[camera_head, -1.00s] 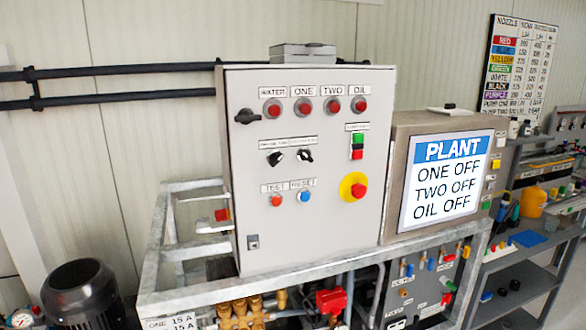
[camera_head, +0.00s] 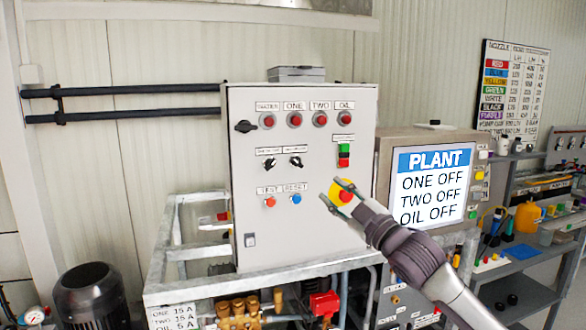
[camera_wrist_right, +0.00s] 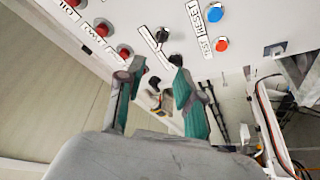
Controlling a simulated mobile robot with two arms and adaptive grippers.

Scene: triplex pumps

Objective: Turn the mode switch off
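Two black selector knobs, a left one (camera_head: 270,163) and a right one (camera_head: 296,162), sit mid-panel on the grey control cabinet (camera_head: 240,220). Their labels are too small to read, so I cannot tell which is the mode switch. My right gripper (camera_head: 335,190) is open and empty, overlapping the yellow-ringed red emergency stop in the head view; contact cannot be told. In the right wrist view the open fingers (camera_wrist_right: 156,68) point toward the panel. One black knob (camera_wrist_right: 162,35) shows beyond them, and another (camera_wrist_right: 176,60) by the right fingertip. My left gripper is out of view.
Red lights (camera_head: 294,120) line the panel top, with a rotary handle (camera_head: 245,126) at left. Red (camera_head: 270,201) and blue (camera_head: 296,198) buttons sit below the knobs. A screen (camera_head: 433,185) at right reads ONE OFF, TWO OFF, OIL OFF. A metal frame (camera_head: 200,285) surrounds the cabinet base.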

